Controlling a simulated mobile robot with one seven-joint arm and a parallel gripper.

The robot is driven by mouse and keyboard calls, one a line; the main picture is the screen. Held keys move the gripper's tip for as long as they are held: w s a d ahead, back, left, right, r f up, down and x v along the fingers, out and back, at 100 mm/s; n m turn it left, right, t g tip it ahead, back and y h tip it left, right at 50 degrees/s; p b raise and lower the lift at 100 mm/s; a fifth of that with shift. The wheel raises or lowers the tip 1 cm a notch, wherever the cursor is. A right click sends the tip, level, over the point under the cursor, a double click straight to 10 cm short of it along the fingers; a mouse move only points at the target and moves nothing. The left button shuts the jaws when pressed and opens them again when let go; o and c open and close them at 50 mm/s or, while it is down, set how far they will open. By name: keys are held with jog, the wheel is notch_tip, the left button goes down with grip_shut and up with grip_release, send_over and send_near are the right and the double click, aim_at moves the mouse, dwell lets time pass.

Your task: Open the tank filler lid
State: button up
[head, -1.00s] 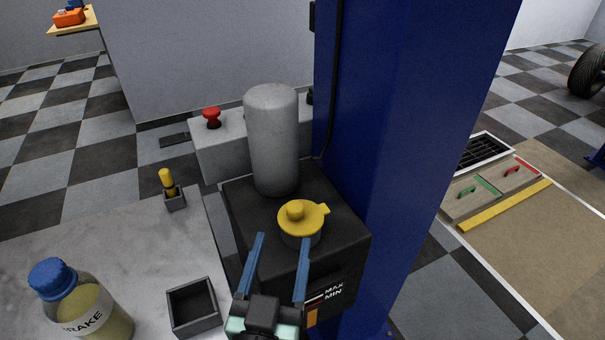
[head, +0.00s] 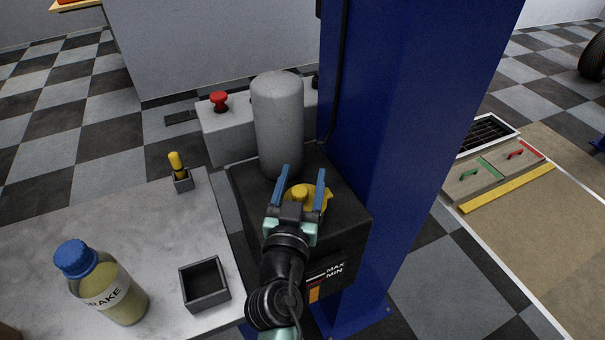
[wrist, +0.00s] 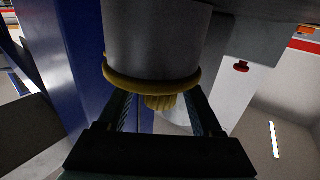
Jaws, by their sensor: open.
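The yellow tank filler lid (head: 323,193) has a round knob and a side tab, and sits closed on the black tank (head: 343,215). In the head view my gripper (head: 301,174) is over the lid, its two blue fingers spread on either side of the knob and partly covering the lid. The wrist view appears upside down. There the lid's yellow rim (wrist: 150,88) caps the grey neck (wrist: 155,45), and the ribbed knob shows between my gripper's fingers (wrist: 158,100). The fingers look apart from the knob; contact is not clear.
A grey cylinder (head: 277,125) stands on the tank just behind the lid. A blue post (head: 400,130) rises close on the right. A bench (head: 90,232) at left bears a brake fluid bottle (head: 108,285), a small open box (head: 205,285) and a yellow-handled item (head: 176,162).

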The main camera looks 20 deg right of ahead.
jog(key=shift+d, duration=0.1)
grip_shut()
dwell(0.3)
dwell(1.1)
